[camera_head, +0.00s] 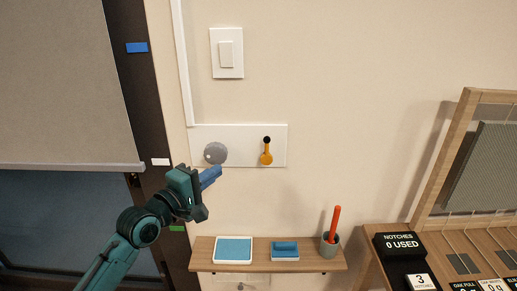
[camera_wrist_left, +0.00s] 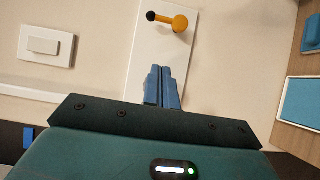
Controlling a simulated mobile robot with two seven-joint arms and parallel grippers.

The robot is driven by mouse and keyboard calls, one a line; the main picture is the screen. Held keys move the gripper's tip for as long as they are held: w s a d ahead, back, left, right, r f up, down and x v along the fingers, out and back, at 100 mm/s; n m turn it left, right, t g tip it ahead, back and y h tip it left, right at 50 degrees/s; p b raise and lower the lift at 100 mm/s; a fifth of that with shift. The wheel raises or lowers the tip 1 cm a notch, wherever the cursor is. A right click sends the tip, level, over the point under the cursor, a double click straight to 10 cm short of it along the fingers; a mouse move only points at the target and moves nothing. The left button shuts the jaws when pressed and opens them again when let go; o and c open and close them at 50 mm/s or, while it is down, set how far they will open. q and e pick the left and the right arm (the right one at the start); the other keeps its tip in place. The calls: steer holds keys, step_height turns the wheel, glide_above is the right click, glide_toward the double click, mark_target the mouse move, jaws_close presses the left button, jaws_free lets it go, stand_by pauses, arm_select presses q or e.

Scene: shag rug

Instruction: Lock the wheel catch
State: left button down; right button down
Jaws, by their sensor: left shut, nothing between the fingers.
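A white plate (camera_head: 240,133) on the wall bears a round grey wheel (camera_head: 215,152) at its left and an orange catch lever (camera_head: 266,156) with a black knob at its right. The lever stands upright, knob at the top. In the left wrist view the lever (camera_wrist_left: 170,20) is near the top, beyond the fingertips. My left gripper (camera_head: 212,174) is shut and empty, its blue fingers just below the wheel in the picture. In the left wrist view the fingers (camera_wrist_left: 163,84) lie together over the plate (camera_wrist_left: 148,50). The wheel does not show there. My right gripper is not in view.
A light switch (camera_head: 227,53) is above the plate. Below is a wooden shelf (camera_head: 310,263) with a blue-topped pad (camera_head: 234,250), a blue block on a tray (camera_head: 285,248) and a grey cup (camera_head: 330,243) holding a red stick. A blind (camera_head: 65,80) hangs at left; a wooden frame stands right.

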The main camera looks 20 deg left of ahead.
arm_select(q)
steer(key=shift+r, duration=0.15)
glide_toward(267, 149)
steer(key=w+a, duration=0.3)
steer(key=w, duration=0.1)
steer(key=w+d+p, duration=0.1)
steer(key=w+d, duration=0.1)
steer(key=d, duration=0.1)
steer(key=shift+w+d+p, duration=0.3)
steer(key=shift+w+p, duration=0.05)
steer(key=shift+p, duration=0.05)
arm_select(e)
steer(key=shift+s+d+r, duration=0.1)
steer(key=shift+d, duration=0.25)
arm_select(q)
steer(key=shift+w, duration=0.1)
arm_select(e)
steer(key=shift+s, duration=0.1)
